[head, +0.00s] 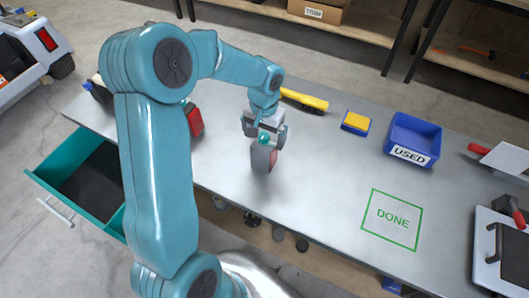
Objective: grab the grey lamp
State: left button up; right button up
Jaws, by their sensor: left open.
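The grey lamp (260,158), a small grey block with a reddish face on its right side, stands on the grey workbench (310,190) near its front edge. My left gripper (264,136) is directly above it, pointing down, with its jaws open around the top of the lamp. A small teal part shows between the jaws; I cannot tell whether it belongs to the lamp. Whether the fingers touch the lamp is not clear. My right gripper is not in view.
A red-faced object (195,121) stands left of the lamp, partly behind my arm. A yellow tool (304,101), a yellow-and-blue block (356,122) and a blue USED bin (413,139) lie farther back. The green DONE square (391,219) is empty. A teal drawer (60,165) stands open.

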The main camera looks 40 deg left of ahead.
aim_at(264, 144)
pick_arm(q)
jog(key=f, duration=0.5)
jog(key=shift+w+a+p, duration=0.15)
jog(key=shift+a+p, duration=0.05)
jog(key=shift+p, duration=0.2)
jog(key=shift+r, duration=0.1)
jog(key=c, duration=1.6)
jog(key=shift+r, duration=0.1)
